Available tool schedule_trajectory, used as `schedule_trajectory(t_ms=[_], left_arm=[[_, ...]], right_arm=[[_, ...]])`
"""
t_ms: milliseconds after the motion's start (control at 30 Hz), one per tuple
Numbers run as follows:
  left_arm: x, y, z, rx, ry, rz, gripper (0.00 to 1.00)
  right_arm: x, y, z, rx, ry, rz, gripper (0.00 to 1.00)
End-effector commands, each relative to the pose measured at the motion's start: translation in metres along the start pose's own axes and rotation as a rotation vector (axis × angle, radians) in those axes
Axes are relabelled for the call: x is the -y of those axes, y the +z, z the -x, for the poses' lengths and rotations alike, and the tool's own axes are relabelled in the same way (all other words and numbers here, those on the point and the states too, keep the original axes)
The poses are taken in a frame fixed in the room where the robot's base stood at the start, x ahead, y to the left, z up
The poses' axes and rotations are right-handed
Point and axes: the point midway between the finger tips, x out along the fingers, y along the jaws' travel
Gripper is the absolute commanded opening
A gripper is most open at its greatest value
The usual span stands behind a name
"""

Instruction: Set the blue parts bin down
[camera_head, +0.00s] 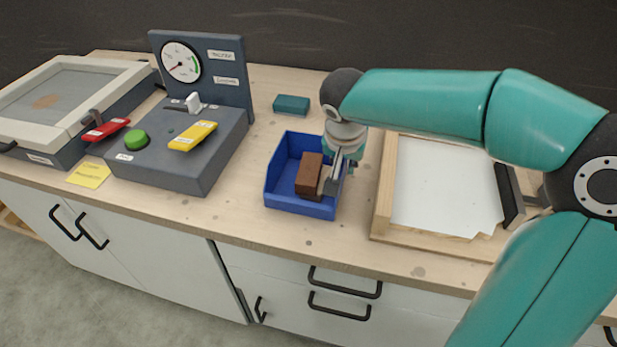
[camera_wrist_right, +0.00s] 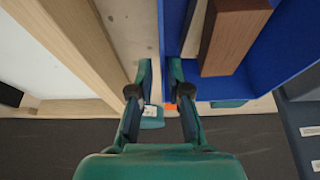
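The blue parts bin (camera_head: 302,208) stands upright on the wooden worktop, and it also shows in the right wrist view (camera_wrist_right: 290,85). It holds a brown block (camera_head: 308,176), which shows in the wrist view too (camera_wrist_right: 235,35). My right gripper (camera_head: 334,186) is at the bin's right-hand wall, pointing down. In the wrist view its two fingers (camera_wrist_right: 161,72) are apart, with the bin's wall running between or just below them; I see a gap. Exact contact with the wall is hidden. My left gripper is not in view.
A wooden tray with white sheets (camera_head: 445,190) is close on the right. A grey control box (camera_head: 180,170) with a gauge and levers stands left. A teal block (camera_head: 291,104) lies behind the bin. The worktop's front edge is just before the bin.

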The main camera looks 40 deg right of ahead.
Motion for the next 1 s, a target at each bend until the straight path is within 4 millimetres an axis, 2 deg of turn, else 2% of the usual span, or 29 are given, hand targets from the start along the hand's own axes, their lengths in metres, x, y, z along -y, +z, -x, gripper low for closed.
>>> schedule_trajectory(t_ms=[233,400,633,733,1000], left_arm=[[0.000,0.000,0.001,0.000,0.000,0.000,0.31],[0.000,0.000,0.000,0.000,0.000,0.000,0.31],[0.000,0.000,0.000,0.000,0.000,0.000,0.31],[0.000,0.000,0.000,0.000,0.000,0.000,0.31],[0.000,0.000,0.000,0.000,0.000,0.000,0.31]], right_arm=[[0.002,-0.001,-0.034,0.004,0.004,0.001,0.17],[0.002,-0.001,-0.048,0.001,0.003,0.001,0.17],[0.002,-0.002,-0.049,0.001,0.001,0.000,0.17],[0.002,-0.002,-0.049,0.001,0.001,0.000,0.00],[0.002,-0.002,-0.048,-0.001,-0.001,-0.002,0.00]])
